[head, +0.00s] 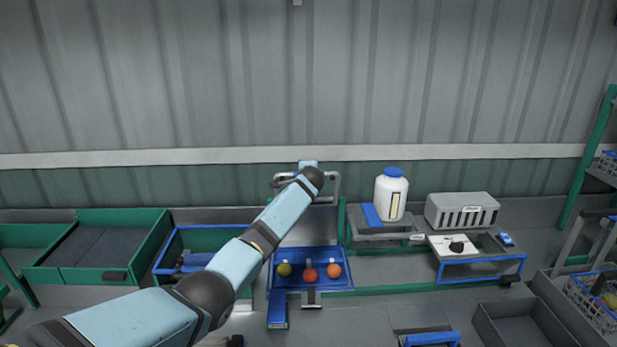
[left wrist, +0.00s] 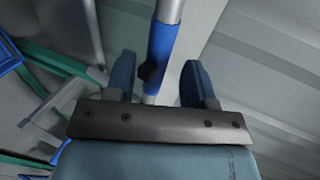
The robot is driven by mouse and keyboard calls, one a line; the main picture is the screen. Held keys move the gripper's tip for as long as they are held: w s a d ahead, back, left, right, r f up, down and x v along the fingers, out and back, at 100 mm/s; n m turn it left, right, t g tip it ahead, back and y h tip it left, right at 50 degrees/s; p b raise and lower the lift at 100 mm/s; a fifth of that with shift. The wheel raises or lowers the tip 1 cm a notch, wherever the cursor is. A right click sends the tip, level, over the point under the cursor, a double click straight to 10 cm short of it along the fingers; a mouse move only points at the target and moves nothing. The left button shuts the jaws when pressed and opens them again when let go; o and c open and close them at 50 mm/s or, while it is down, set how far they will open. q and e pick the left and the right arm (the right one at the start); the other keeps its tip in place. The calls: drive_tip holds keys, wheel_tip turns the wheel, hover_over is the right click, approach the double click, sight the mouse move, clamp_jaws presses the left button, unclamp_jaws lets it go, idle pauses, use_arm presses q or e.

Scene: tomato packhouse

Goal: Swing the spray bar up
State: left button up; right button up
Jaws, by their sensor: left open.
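The spray bar (head: 336,187) is a grey metal pipe frame behind the blue tray, in front of the wall in the head view. My left gripper (head: 308,165) is at its upper part, and my wrist hides much of it. In the left wrist view, the bar's blue sleeve (left wrist: 162,48) with a dark knob runs between the two fingers of my left gripper (left wrist: 157,78). The fingers are open, with a visible gap on the right side of the sleeve. My right gripper does not show.
A blue tray (head: 312,254) with a yellow and two orange-red fruits lies below my arm. A white blue-capped jug (head: 392,199) and a grey vented box (head: 462,211) stand to the right. Green-framed bins (head: 100,274) are at the left. The wall is close behind.

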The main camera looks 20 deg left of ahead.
use_arm(q)
drive_tip(key=b+v, duration=0.1)
drive_tip(key=v, duration=1)
drive_tip(key=s+d+f+n+g+h, duration=0.2)
drive_tip(key=s+f+n, duration=0.1)
drive_tip(key=s+f, duration=0.9)
drive_tip(key=s+d+f+n+g+h, duration=0.1)
drive_tip(key=s+d+f+n+g, duration=0.1)
drive_tip(key=s+f, duration=0.9)
drive_tip(key=s+d+n+g+h, duration=0.1)
drive_tip(key=s+n+g+h, duration=0.15)
drive_tip(key=s, duration=1.55)
drive_tip(key=s+d+n+g+h, duration=0.1)
drive_tip(key=s+d+n+g, duration=0.15)
drive_tip(key=s, duration=1.45)
drive_tip(key=w+d+f+t+h, duration=0.1)
drive_tip(key=w+d+f+t, duration=0.1)
drive_tip(key=f, duration=0.4)
drive_tip(key=w+d+f+t+h, duration=0.2)
drive_tip(key=w+d+f+t, duration=0.1)
drive_tip(key=f, duration=0.4)
drive_tip(key=shift+w+d+t, duration=0.2)
drive_tip(key=shift+w+t, duration=0.3)
drive_tip(key=shift+t, duration=0.7)
